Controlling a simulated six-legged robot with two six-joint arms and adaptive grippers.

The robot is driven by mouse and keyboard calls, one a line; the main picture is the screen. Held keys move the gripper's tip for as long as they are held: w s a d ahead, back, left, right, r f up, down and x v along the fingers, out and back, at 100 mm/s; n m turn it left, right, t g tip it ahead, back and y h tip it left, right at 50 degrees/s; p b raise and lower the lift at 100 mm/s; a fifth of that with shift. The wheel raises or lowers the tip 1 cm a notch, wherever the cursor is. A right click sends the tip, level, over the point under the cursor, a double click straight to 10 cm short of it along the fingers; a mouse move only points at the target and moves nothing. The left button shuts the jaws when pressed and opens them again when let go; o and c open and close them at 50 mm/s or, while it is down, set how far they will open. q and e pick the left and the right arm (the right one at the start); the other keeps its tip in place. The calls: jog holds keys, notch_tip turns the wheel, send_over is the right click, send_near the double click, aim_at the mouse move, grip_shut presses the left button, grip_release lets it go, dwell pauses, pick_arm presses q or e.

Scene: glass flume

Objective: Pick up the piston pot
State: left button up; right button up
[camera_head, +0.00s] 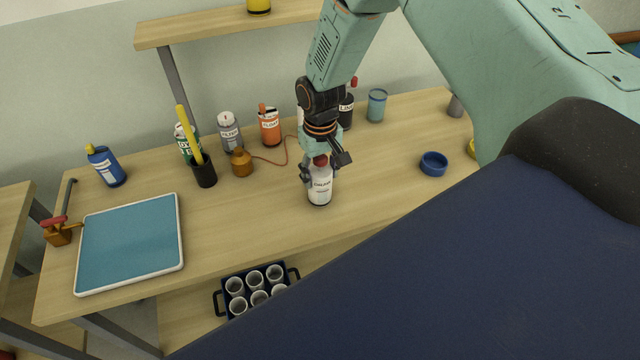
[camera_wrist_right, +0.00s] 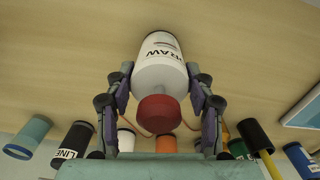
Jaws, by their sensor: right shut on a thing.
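My right gripper (camera_head: 323,174) is shut on a white bottle with a red cap (camera_head: 320,190), around its upper part. In the right wrist view, the fingers of the gripper (camera_wrist_right: 160,108) flank the bottle (camera_wrist_right: 162,66), which has dark lettering. The bottle is upright at the middle of the wooden table (camera_head: 250,215); I cannot tell whether its base touches the wood. A small brass-coloured pot with a knob (camera_head: 241,162) stands further left, apart from the gripper. No label shows which vessel is the piston pot. My left gripper is not in view.
Behind stand an orange bottle (camera_head: 269,126), a grey bottle (camera_head: 229,132) and a blue-grey cup (camera_head: 377,105). A black holder (camera_head: 204,172) with a yellow stick is left. A blue dish (camera_head: 433,164) is right. A teal tray (camera_head: 130,245) lies front left. Table around the bottle is clear.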

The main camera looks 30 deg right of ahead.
jog(key=shift+c, duration=0.7)
jog(key=shift+d, duration=0.15)
